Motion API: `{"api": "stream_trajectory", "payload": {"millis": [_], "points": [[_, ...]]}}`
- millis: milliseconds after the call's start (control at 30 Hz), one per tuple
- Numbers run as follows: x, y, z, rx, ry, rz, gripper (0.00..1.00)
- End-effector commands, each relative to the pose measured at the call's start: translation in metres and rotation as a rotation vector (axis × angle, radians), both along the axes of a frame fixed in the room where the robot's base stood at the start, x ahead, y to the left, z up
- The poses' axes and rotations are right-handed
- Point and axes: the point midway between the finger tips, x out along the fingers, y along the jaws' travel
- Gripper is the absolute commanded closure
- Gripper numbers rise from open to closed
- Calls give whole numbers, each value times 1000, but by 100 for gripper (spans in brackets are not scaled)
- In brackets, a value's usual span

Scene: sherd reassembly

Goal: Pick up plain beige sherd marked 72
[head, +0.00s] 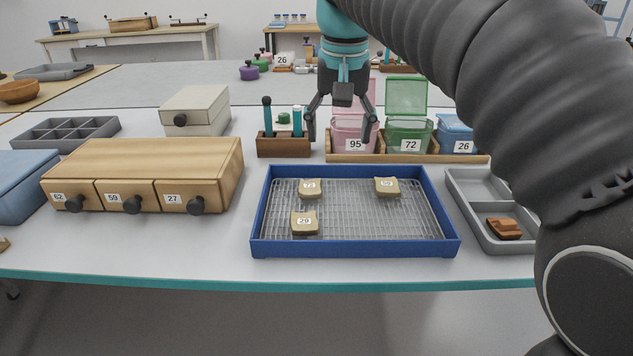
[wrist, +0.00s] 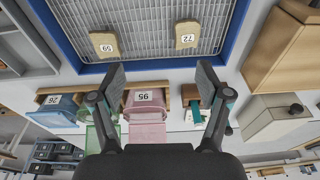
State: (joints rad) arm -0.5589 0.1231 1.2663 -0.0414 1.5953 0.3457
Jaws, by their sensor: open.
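The plain beige sherd marked 72 (head: 310,188) lies on the wire mesh of the blue tray (head: 352,248), at the back left. It also shows in the wrist view (wrist: 187,36), label facing up. Two similar beige sherds share the tray: one marked 59 (head: 386,187) at the back right and one marked 29 (head: 305,222) at the front left. My gripper (head: 341,130) is open and empty, fingers pointing down, and appears above and behind the tray's back edge. In the wrist view the open fingers (wrist: 162,72) are apart from the sherds.
Behind the tray stand lidded boxes, pink 95 (head: 353,133), green 72 (head: 409,135) and blue 26 (head: 456,136), and a wooden tool holder (head: 284,147). A wooden drawer unit (head: 160,160) is left. A grey tray (head: 477,215) with a brown piece is right.

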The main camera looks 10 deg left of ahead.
Motion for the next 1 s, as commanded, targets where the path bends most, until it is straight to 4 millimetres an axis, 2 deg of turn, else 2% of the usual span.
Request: {"api": "stream_trajectory", "payload": {"millis": [33, 100, 267, 367, 700, 1000], "points": [[3, 18, 2, -6, 11, 12, 24], [5, 33, 3, -13, 22, 19, 24], [6, 52, 4, -22, 36, 27, 24], [6, 55, -5, -25, 39, 27, 24], [13, 55, -64, -25, 39, 26, 24], [16, 56, -84, -24, 38, 25, 24]]}}
